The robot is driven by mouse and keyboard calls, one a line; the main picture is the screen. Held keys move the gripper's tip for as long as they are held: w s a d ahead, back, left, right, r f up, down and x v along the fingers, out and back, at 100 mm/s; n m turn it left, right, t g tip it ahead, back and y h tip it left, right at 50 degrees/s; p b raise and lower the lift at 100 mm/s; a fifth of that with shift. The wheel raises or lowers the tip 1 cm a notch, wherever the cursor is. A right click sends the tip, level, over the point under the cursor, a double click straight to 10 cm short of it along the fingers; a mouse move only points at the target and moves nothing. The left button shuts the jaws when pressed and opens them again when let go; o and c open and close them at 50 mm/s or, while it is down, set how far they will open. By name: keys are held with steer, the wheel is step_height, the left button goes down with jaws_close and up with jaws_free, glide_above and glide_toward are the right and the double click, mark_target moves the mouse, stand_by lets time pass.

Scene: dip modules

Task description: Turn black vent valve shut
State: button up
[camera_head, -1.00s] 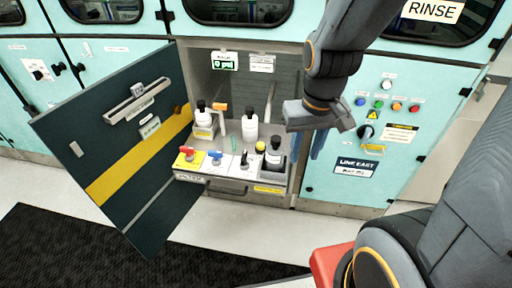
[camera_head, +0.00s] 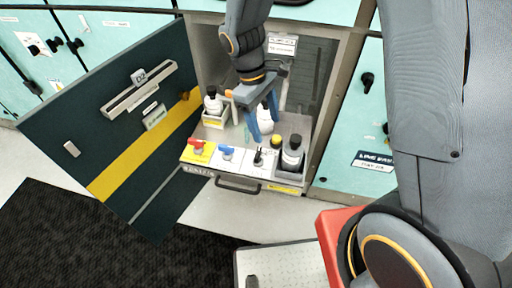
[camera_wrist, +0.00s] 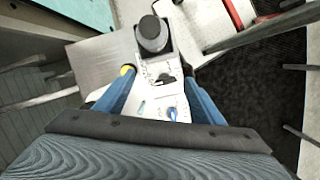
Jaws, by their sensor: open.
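The black vent valve (camera_head: 259,156) sits on a white panel at the front of the pull-out tray, right of the blue-handled valve (camera_head: 227,152) and the red-handled valve (camera_head: 198,146). In the wrist view, the black valve (camera_wrist: 165,79) lies between my blue fingertips, with the blue handle (camera_wrist: 172,112) nearer the palm. My gripper (camera_head: 263,130) is open and empty, pointing down above and behind the black valve, apart from it in the head view. The gap to the valve is hard to judge. The valve's exact handle angle is too small to tell.
A grey-capped bottle (camera_head: 292,155) stands in a dark holder right of the black valve, with a yellow cap (camera_head: 276,140) beside it. White bottles stand behind, one partly hidden by my fingers. The open dark door (camera_head: 120,130) is at left. Cabinet walls flank the tray.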

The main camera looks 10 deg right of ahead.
mark_target(257, 152)
steer(key=w+a+f+n+h, duration=0.1)
steer(key=a+f+n+h, duration=0.1)
steer(key=a+f+n, duration=0.3)
steer(key=shift+m, duration=0.4)
steer(key=shift+a+p+x, duration=0.15)
steer(key=shift+p+x, duration=0.45)
steer(key=shift+x, duration=1.35)
steer(key=shift+a+p+x, duration=0.15)
steer(key=shift+p+x, duration=0.4)
steer(key=shift+x, duration=1.4)
steer(key=shift+f, duration=0.1)
steer(key=c, duration=1)
steer(key=shift+c, duration=0.2)
